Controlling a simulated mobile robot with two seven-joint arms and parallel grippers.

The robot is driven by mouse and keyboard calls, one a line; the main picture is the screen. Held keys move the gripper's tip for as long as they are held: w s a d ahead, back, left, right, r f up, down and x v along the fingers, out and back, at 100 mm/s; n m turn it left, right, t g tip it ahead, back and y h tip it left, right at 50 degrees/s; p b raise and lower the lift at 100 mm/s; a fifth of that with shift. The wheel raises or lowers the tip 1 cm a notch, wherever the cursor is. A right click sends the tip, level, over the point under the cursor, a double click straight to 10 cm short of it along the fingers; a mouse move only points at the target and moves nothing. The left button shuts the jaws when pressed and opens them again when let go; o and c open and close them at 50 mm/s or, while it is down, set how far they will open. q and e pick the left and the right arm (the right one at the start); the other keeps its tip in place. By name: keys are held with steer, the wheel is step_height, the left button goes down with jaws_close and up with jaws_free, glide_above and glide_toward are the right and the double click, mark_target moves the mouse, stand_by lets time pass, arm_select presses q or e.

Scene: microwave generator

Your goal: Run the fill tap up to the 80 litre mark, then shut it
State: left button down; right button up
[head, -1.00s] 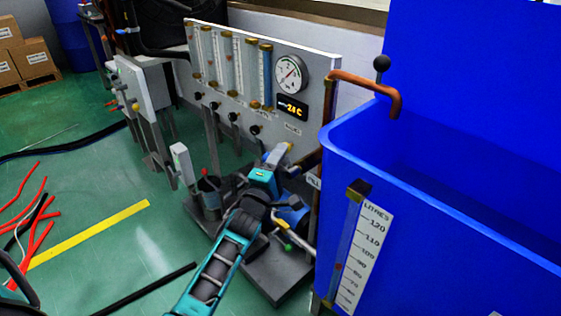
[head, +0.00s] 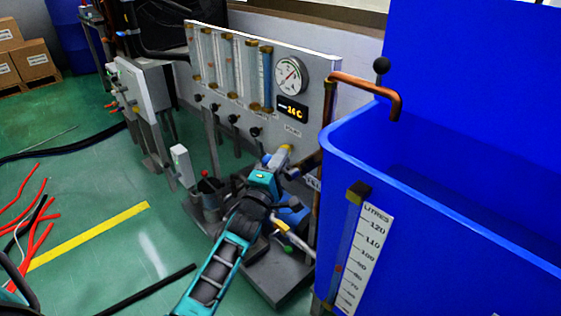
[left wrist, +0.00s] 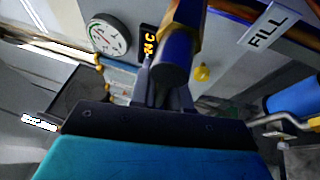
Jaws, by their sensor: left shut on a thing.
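My left gripper (head: 275,163) is shut on the fill tap's handle (head: 284,153), beside the copper pipe. In the left wrist view the handle (left wrist: 175,62) is a thick grey-blue bar between the fingers (left wrist: 163,95), near a FILL label (left wrist: 268,27). The blue tank (head: 440,215) stands at right, with the copper spout (head: 395,103) over its rim. Its litre scale (head: 367,245) has a sight tube (head: 350,225) beside it. A small red mark shows low in the tube, roughly around the 70 to 80 marks; the exact reading is unclear. My right gripper is not in view.
A grey panel (head: 315,75) with flow tubes, a round gauge (head: 291,76) and an orange display (head: 292,109) stands behind the gripper. A yellow-ended lever (head: 295,240) and blue fitting sit low beside my arm. Hoses and a yellow strip (head: 95,232) lie on the floor.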

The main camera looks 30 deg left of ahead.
arm_select(q)
steer(key=shift+d+r+m+t+h+p, duration=0.1)
steer(key=shift+r+m+t+h+p, duration=0.2)
steer(key=shift+m, duration=0.7)
steer(key=shift+r+m+t+h+p, duration=0.15)
steer(key=shift+r+m+t+h, duration=0.25)
steer(key=shift+m, duration=0.6)
steer(key=c, duration=1.2)
jaws_free()
steer(key=shift+s, duration=0.1)
steer(key=p+v, duration=0.2)
steer(key=v, duration=1.1)
